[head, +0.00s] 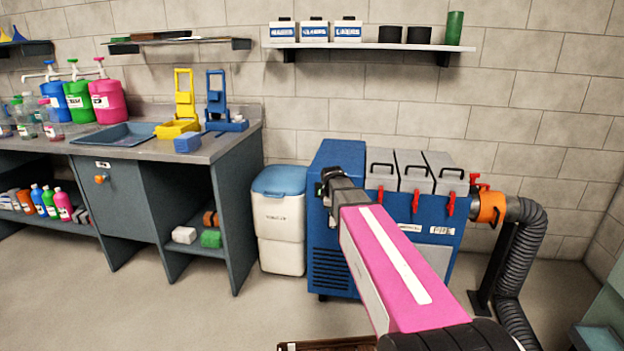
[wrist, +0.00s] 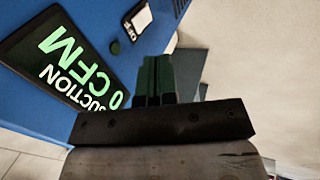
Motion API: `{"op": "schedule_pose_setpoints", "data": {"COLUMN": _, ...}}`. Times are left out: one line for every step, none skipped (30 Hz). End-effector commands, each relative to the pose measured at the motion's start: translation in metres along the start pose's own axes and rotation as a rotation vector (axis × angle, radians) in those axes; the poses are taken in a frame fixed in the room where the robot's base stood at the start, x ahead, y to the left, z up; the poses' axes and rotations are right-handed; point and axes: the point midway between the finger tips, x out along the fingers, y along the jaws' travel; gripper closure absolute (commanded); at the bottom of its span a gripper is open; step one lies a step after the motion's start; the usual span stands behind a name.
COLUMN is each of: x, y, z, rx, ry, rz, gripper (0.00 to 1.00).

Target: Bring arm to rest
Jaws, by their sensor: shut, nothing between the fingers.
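My arm, pink with a white stripe, reaches from the lower right of the head view towards the blue duct machine (head: 337,160). My gripper (head: 328,182) is at the machine's left front, apart from the shelf and sink. In the wrist view my gripper (wrist: 155,75) shows its two dark fingers pressed together with nothing between them. The machine's blue face (wrist: 60,20) is close by, with a dark display (wrist: 70,60) reading suction and CFM in green. Whether the fingers touch the machine cannot be told.
A white bin with a blue lid (head: 278,215) stands left of the machine. A grey hose (head: 525,250) runs down at its right. A counter (head: 205,150) with a sink is at the left. A brown crate edge (head: 325,345) shows at the bottom. Floor at lower left is clear.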

Motion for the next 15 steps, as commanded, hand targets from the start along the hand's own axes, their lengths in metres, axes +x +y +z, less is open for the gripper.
{"op": "schedule_pose_setpoints", "data": {"x": 0.004, "y": -0.020, "z": 0.010, "rx": 0.060, "ry": -0.006, "rz": -0.024, "gripper": 1.00}}
{"op": "schedule_pose_setpoints", "data": {"x": 0.007, "y": -0.031, "z": 0.015, "rx": 0.109, "ry": -0.010, "rz": -0.040, "gripper": 1.00}}
{"op": "schedule_pose_setpoints", "data": {"x": 0.012, "y": -0.047, "z": 0.023, "rx": 0.182, "ry": -0.018, "rz": -0.064, "gripper": 1.00}}
{"op": "schedule_pose_setpoints", "data": {"x": 0.015, "y": -0.060, "z": 0.029, "rx": 0.241, "ry": -0.024, "rz": -0.083, "gripper": 1.00}}
{"op": "schedule_pose_setpoints", "data": {"x": 0.018, "y": -0.074, "z": 0.035, "rx": 0.303, "ry": -0.032, "rz": -0.102, "gripper": 1.00}}
{"op": "schedule_pose_setpoints", "data": {"x": 0.022, "y": -0.092, "z": 0.043, "rx": 0.388, "ry": -0.046, "rz": -0.128, "gripper": 1.00}}
{"op": "schedule_pose_setpoints", "data": {"x": 0.025, "y": -0.106, "z": 0.050, "rx": 0.453, "ry": -0.058, "rz": -0.147, "gripper": 1.00}}
{"op": "schedule_pose_setpoints", "data": {"x": 0.028, "y": -0.120, "z": 0.056, "rx": 0.519, "ry": -0.070, "rz": -0.167, "gripper": 1.00}}
{"op": "schedule_pose_setpoints", "data": {"x": 0.030, "y": -0.138, "z": 0.064, "rx": 0.607, "ry": -0.089, "rz": -0.190, "gripper": 1.00}}
{"op": "schedule_pose_setpoints", "data": {"x": 0.032, "y": -0.152, "z": 0.070, "rx": 0.672, "ry": -0.105, "rz": -0.208, "gripper": 1.00}}
{"op": "schedule_pose_setpoints", "data": {"x": 0.033, "y": -0.165, "z": 0.075, "rx": 0.735, "ry": -0.121, "rz": -0.225, "gripper": 1.00}}
{"op": "schedule_pose_setpoints", "data": {"x": 0.035, "y": -0.181, "z": 0.082, "rx": 0.814, "ry": -0.143, "rz": -0.245, "gripper": 1.00}}
{"op": "schedule_pose_setpoints", "data": {"x": 0.035, "y": -0.192, "z": 0.087, "rx": 0.869, "ry": -0.159, "rz": -0.257, "gripper": 1.00}}
{"op": "schedule_pose_setpoints", "data": {"x": 0.036, "y": -0.202, "z": 0.091, "rx": 0.921, "ry": -0.175, "rz": -0.269, "gripper": 1.00}}
{"op": "schedule_pose_setpoints", "data": {"x": 0.036, "y": -0.214, "z": 0.096, "rx": 0.983, "ry": -0.196, "rz": -0.283, "gripper": 1.00}}
